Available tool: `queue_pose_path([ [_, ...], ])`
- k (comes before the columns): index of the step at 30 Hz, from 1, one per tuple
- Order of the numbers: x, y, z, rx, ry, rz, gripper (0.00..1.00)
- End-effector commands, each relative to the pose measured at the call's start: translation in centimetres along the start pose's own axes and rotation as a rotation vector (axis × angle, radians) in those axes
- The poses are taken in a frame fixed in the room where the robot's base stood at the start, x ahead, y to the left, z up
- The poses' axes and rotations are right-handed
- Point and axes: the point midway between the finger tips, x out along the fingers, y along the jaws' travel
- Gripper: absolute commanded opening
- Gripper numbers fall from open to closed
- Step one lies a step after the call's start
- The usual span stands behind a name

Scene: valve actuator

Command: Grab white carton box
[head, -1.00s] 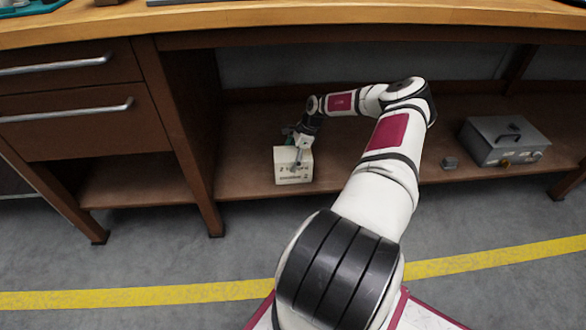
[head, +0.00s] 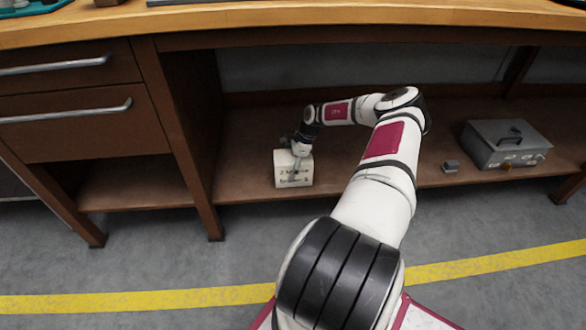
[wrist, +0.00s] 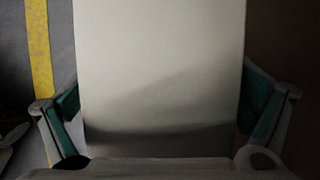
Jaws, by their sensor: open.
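The white carton box (head: 293,177) stands on the low shelf under the workbench, near the shelf's front edge, with dark print on its front. My gripper (head: 299,161) is over the box from above in the head view. In the wrist view the box (wrist: 160,60) fills the middle as a plain pale face. My gripper's two green-padded fingers (wrist: 160,100) are open, one on each side of the box. The gap at each side looks small, and I cannot tell whether either pad touches. The gripper and wrist hide part of the box top.
The brown shelf (head: 240,180) is clear around the box. A wooden upright (head: 190,150) stands left of it, beside drawers. The wooden benchtop (head: 300,15) overhangs the shelf.

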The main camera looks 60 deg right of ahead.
Motion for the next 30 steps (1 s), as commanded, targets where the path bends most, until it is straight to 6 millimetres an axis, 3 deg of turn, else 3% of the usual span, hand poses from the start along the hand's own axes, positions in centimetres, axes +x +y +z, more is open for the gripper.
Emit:
queue_pose_path([
  [6, 0.00, -0.01, 0.00, 0.000, 0.000, 0.000, 0.98],
  [14, 0.06, 0.05, -0.02, 0.000, 0.000, 0.001, 0.39],
  [29, -0.14, 0.09, 0.11, 0.000, 0.000, 0.001, 0.37],
  [30, -0.36, 0.09, 0.19, -0.001, 0.001, 0.001, 0.30],
])
